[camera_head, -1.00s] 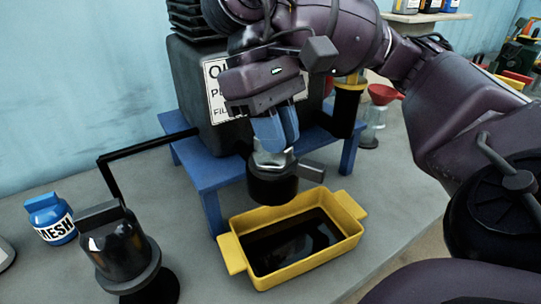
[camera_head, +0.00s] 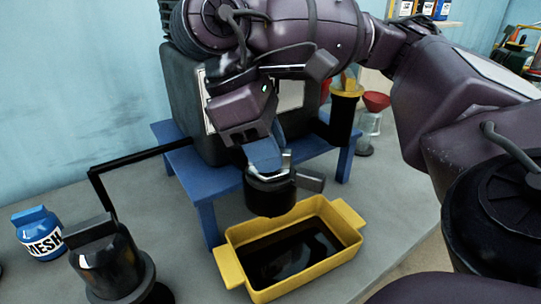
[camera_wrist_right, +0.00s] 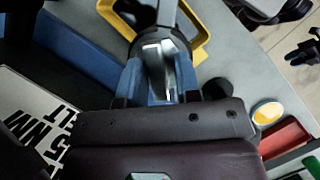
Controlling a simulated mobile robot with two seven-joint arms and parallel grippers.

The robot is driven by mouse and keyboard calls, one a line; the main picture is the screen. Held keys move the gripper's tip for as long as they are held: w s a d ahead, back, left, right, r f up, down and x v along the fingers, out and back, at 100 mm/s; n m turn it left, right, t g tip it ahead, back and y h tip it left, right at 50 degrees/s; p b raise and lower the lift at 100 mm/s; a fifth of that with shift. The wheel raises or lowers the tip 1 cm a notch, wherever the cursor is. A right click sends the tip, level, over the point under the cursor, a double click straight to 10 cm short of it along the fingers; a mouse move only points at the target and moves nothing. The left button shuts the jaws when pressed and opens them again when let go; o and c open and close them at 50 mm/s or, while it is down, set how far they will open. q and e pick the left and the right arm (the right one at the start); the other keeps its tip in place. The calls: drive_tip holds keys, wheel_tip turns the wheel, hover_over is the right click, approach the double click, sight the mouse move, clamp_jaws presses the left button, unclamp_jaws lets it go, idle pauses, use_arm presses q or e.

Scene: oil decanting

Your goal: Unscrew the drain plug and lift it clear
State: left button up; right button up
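The drain plug (camera_head: 287,164) shows as a bright metal grip on top of a black round fitting (camera_head: 270,196), in front of the dark oil tank (camera_head: 178,112) on its blue stand. My right gripper (camera_head: 267,158) points down at it from above. In the right wrist view its blue fingertips (camera_wrist_right: 159,82) lie on both sides of the metal grip (camera_wrist_right: 156,58) and appear closed on it. The plug still sits at the fitting; its lower part is hidden. My left gripper is in neither view.
A yellow tray (camera_head: 236,237) with dark liquid stands just below the fitting. A grey lever (camera_head: 310,182) sticks out right of it. A black-handled can (camera_head: 104,262) and a blue FRESH bottle (camera_head: 38,236) stand at left. A red funnel (camera_head: 376,100) stands behind at right.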

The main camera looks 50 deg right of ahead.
drive_tip(key=shift+o, duration=1.1)
drive_tip(key=shift+w+a+f, duration=0.2)
drive_tip(key=shift+w+f, duration=0.05)
drive_tip(key=shift+r, duration=0.1)
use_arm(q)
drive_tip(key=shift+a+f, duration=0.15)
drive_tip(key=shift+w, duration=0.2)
use_arm(e)
drive_tip(key=shift+d+r, duration=0.15)
drive_tip(key=shift+d, duration=0.1)
drive_tip(key=shift+s, duration=0.1)
drive_tip(key=shift+r, duration=0.2)
drive_tip(key=shift+s+r+p, duration=0.1)
drive_tip(key=shift+r+p, duration=0.9)
drive_tip(key=shift+r, duration=0.4)
drive_tip(key=shift+r+p, duration=1.15)
drive_tip(key=shift+r, duration=0.45)
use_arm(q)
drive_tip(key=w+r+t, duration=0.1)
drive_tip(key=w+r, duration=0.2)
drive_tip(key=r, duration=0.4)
